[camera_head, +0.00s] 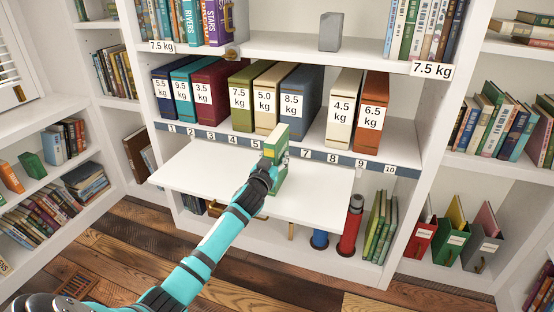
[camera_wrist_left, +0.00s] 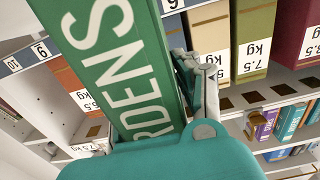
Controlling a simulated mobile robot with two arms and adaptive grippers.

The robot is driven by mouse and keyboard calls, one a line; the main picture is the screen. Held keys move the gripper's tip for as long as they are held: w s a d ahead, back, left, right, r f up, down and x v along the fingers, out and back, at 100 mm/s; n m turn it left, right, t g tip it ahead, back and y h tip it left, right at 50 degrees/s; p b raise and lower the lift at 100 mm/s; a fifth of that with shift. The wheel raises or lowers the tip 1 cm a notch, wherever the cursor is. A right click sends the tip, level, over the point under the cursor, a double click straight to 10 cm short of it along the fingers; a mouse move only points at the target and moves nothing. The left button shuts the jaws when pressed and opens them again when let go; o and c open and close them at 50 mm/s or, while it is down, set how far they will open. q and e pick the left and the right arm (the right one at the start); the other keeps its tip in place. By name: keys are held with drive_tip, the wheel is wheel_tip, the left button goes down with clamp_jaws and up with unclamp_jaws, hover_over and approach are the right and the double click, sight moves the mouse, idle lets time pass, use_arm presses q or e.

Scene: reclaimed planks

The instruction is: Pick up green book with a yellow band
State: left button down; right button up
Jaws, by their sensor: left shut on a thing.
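The green book (camera_head: 280,180) stands roughly upright over the white pull-out board, in front of the weight-labelled row. A yellowish patch shows near its top edge. My left gripper (camera_head: 270,163) comes in from the front and is shut on this book. In the left wrist view the green book (camera_wrist_left: 112,62) fills the left middle, with white letters "RDENS" on its face. A grey finger (camera_wrist_left: 207,88) lies along its right side. The book's lower part is partly hidden by my arm in the head view, and I cannot tell whether it touches the board. My right gripper is not in view.
The white pull-out board (camera_head: 205,180) juts out below the numbered strip (camera_head: 200,133). Several labelled binders stand behind it, including an olive one (camera_head: 241,85) and a blue one (camera_head: 300,82). A grey block (camera_head: 330,32) sits on the shelf above. Red and blue cylinders stand below right.

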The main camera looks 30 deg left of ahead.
sight(277, 144)
use_arm(q)
drive_tip(key=shift+r, duration=0.1)
drive_tip(key=s+r+p, duration=0.2)
drive_tip(key=s, duration=0.6)
drive_tip(key=s+a+r+p, duration=0.1)
drive_tip(key=s+r, duration=0.2)
drive_tip(key=s, duration=0.5)
drive_tip(key=shift+p, duration=0.35)
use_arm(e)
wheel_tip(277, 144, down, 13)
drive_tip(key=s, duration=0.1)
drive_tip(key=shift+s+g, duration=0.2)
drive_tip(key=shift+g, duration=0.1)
